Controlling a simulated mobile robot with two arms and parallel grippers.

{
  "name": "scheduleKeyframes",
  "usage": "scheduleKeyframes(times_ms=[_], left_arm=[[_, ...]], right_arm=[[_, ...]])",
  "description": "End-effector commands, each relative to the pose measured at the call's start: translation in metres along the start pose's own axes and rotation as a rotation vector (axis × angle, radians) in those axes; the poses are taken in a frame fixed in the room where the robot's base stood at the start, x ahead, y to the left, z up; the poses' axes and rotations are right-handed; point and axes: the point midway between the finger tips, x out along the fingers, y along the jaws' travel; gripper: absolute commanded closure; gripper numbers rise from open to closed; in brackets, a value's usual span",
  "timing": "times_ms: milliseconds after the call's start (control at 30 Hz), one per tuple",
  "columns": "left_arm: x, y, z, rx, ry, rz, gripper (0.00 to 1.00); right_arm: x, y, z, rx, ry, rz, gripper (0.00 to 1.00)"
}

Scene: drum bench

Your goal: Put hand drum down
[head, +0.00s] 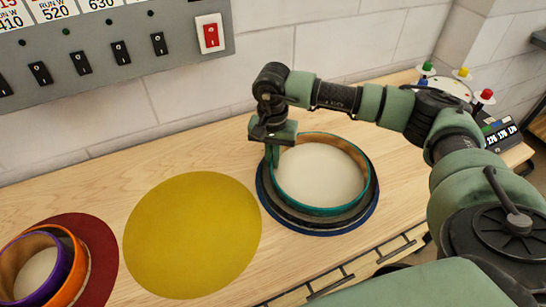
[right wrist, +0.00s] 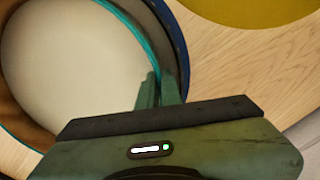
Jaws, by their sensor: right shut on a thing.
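The hand drum (head: 322,176) has a teal rim, a wooden inner wall and a cream skin. It appears level above a dark ring on the blue round mat (head: 346,228) at the right of the bench. Whether it rests there or is held slightly above, I cannot tell. My right gripper (head: 272,153) is shut on the drum's left rim. In the right wrist view, the fingers (right wrist: 159,88) straddle the teal edge of the drum (right wrist: 75,62). My left gripper is not in view.
A yellow round mat (head: 192,235) lies bare left of the drum. On a dark red mat (head: 100,262), an orange drum (head: 76,268) and a purple drum (head: 53,290) sit nested. A switch panel (head: 120,30) hangs on the wall. A box with coloured buttons (head: 487,97) stands at the back right.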

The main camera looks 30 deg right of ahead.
Motion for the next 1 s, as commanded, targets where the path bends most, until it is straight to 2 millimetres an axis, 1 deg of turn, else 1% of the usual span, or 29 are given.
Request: scheduleKeyframes(times_ms=[133, 367, 400, 700, 767, 867, 900, 1000], left_arm=[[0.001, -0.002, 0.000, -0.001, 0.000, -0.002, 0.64], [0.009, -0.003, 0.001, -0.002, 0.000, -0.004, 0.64], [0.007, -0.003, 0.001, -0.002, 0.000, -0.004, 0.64], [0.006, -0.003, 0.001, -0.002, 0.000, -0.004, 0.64], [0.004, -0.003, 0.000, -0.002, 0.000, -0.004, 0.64], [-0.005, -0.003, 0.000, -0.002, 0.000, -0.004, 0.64], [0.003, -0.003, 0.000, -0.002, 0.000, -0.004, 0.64], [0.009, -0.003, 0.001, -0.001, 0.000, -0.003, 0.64]], right_arm=[[0.000, 0.000, 0.000, 0.000, 0.000, 0.000, 1.00], [0.007, 0.000, 0.000, 0.000, 0.000, 0.000, 1.00], [0.006, 0.000, 0.000, -0.001, 0.000, 0.000, 0.86], [0.005, 0.000, 0.000, 0.000, -0.001, 0.000, 0.86], [0.003, 0.000, 0.000, 0.000, 0.000, 0.000, 0.86], [-0.006, 0.000, 0.000, 0.000, 0.000, 0.000, 0.86], [-0.007, -0.001, -0.001, -0.001, 0.001, -0.003, 0.86], [-0.026, -0.001, -0.001, -0.001, 0.003, -0.005, 0.86]])
